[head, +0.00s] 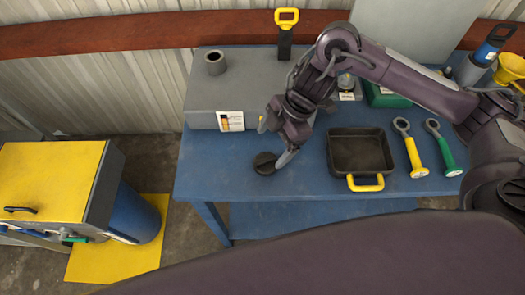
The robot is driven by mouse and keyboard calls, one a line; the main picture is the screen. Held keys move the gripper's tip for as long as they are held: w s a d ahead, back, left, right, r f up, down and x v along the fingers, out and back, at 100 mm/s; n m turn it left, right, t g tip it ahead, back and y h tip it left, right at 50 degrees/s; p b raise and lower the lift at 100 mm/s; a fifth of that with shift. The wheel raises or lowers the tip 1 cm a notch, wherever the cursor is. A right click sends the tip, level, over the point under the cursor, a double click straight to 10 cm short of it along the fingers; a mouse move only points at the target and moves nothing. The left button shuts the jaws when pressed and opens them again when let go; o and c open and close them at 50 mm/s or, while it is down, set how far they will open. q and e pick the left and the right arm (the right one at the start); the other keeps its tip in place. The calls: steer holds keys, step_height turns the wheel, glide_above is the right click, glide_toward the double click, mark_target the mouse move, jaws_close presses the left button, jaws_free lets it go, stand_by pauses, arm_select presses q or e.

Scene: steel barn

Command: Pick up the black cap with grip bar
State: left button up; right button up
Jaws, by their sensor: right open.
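The black cap (264,163) is a small dark round piece lying on the blue table (232,180), near its front left part. Its grip bar is too small to make out. My right gripper (273,143) is open and empty, its fingers pointing down and left. One finger reaches close to the right edge of the cap; whether it touches cannot be told. My left gripper is not in view.
A grey box (203,98) with a hollow grey cylinder (215,62) stands behind the cap. Right of it are a black tray with a yellow handle (360,150), a yellow-handled tool (414,158) and a green-handled tool (444,150). A yellow-topped cabinet (50,180) stands left.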

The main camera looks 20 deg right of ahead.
mark_target(266, 159)
steer(key=shift+s+d+f, duration=0.1)
steer(key=shift+d+f, duration=0.05)
steer(key=shift+d, duration=0.2)
steer(key=shift+x, duration=1.2)
steer(key=p+x, duration=0.1)
steer(key=x, duration=0.3)
steer(key=shift+s+f, duration=0.1)
steer(key=shift+f, duration=0.05)
steer(key=shift+a+f, duration=0.1)
steer(key=shift+f, duration=0.15)
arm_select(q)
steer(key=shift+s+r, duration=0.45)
arm_select(e)
steer(key=c, duration=1.1)
